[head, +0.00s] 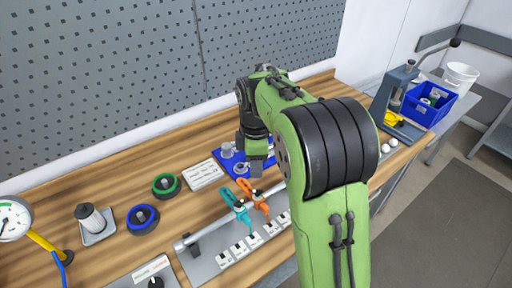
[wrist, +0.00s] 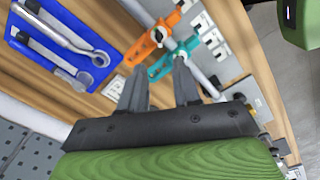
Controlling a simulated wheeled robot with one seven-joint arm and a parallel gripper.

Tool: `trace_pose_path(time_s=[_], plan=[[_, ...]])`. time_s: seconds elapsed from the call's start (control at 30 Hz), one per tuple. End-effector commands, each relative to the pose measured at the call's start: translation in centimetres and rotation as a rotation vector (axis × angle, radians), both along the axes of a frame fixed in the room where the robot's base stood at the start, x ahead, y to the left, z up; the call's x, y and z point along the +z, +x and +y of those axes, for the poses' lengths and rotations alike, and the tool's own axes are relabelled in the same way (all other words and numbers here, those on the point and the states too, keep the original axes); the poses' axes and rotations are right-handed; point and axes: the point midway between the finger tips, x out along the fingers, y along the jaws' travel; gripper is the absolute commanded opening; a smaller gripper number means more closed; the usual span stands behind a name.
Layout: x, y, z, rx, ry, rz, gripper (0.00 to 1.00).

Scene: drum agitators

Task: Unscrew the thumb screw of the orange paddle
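The orange paddle (head: 262,206) is clamped on a horizontal metal rod beside a teal paddle (head: 229,196). Both also show in the wrist view, the orange paddle (wrist: 139,51) beyond the teal one (wrist: 159,70).
The blue tray (wrist: 22,38) holds metal tools. White switches (head: 254,240) line the plate in front of the rod (head: 203,234). Green (head: 166,185) and blue (head: 143,218) rings lie to the left. A press (head: 396,95) and a blue bin (head: 417,109) stand at right.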

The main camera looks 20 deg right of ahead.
Motion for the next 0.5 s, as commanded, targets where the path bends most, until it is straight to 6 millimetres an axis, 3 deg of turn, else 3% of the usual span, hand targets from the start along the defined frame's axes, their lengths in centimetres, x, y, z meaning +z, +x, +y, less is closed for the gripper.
trace_pose_path(time_s=[0.03, 0.2, 0.5], plan=[[1.7, 0.1, 0.0, 0.000, 0.001, -0.005, 0.32], [4.7, 0.0, 0.0, 0.001, 0.001, 0.000, 0.32], [5.4, 0.0, 0.0, 0.000, 0.001, 0.002, 0.32]])
